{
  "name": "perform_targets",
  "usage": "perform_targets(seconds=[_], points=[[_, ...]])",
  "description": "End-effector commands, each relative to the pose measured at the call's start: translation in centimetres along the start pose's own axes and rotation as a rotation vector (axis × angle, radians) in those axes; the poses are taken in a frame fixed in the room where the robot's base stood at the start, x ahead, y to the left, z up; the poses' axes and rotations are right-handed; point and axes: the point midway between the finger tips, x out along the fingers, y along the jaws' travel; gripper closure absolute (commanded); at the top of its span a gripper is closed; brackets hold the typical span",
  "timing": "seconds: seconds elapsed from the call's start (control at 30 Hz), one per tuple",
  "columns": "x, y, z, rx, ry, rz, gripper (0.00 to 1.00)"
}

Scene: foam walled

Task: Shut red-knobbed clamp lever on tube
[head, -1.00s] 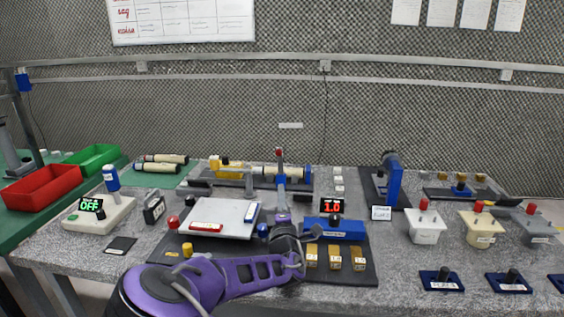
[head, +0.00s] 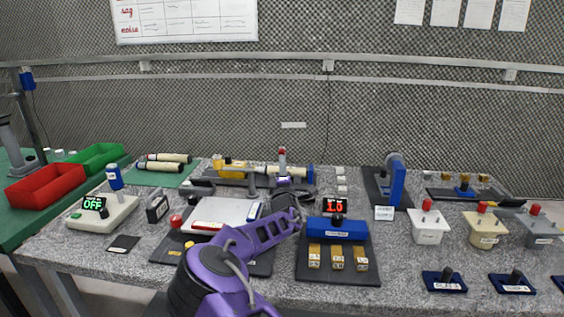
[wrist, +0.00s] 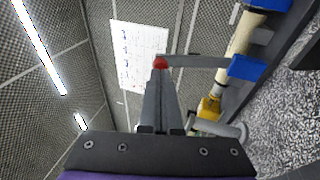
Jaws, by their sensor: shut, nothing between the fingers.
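The clamp lever stands up with its red knob (head: 282,151) on top, at the back middle of the bench. The knob also shows in the wrist view (wrist: 160,62), with a grey lever arm (wrist: 200,62) running right to a blue clamp part (wrist: 246,68). The cream tube (wrist: 240,38) lies along the fixture; in the head view it (head: 262,170) is partly hidden behind my arm. My gripper (wrist: 160,80) is shut and empty, with its fingertips close to the knob. I cannot tell whether they touch it.
A grey post (head: 252,180) and a yellow part (head: 230,163) stand left of my gripper. A blue upright press (head: 397,182) stands farther right. Foam wall is behind the bench.

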Motion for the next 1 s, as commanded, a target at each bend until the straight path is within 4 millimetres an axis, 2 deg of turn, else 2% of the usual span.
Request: perform_targets(seconds=[0.2,0.63,1.0], points=[[1.3,0.0,0.0,-0.001,0.0,0.001,1.0],[1.4,0.1,0.0,0.001,0.0,-0.002,1.0],[3.1,1.9,0.5,0.026,-0.003,-0.135,1.0]])
